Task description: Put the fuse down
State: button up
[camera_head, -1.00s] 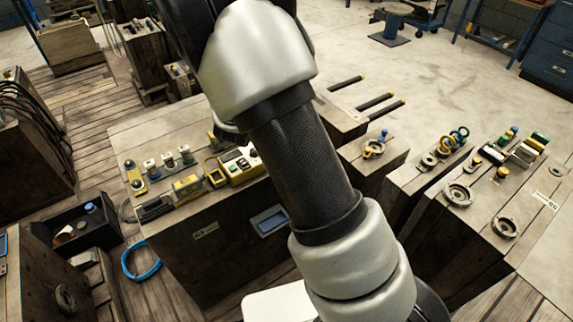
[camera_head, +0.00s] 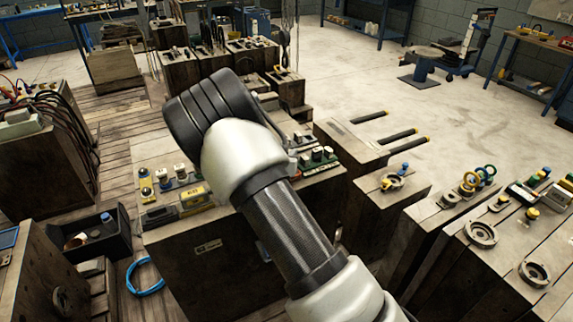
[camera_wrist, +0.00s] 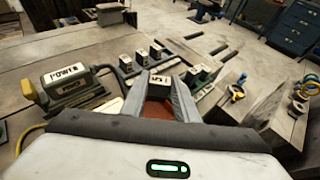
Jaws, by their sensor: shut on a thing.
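My gripper (camera_wrist: 168,98) shows in the wrist view, its two grey fingers shut on a small block with a white, dark-lettered top, which I take for the fuse (camera_wrist: 160,79). The lettering is too small to read. A reddish-brown surface shows between the fingers, below the white top. The fuse appears over or close to the wooden block top (camera_wrist: 40,52); I cannot tell whether it touches anything. In the head view my arm hides the gripper and the fuse.
Several white-topped pieces (camera_wrist: 140,56) stand just beyond the fuse, with green-bodied ones (camera_wrist: 197,75) to its right. A yellow and grey block marked POWER (camera_wrist: 68,76) stands left. In the head view, a blue cable coil (camera_head: 145,275) and a black bin (camera_head: 92,240) lie lower left.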

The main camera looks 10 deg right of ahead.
notch_tip(320, 180, down, 4)
jog(key=shift+r+b, duration=0.2)
jog(key=shift+b, duration=0.1)
jog(key=shift+f+b, duration=0.6)
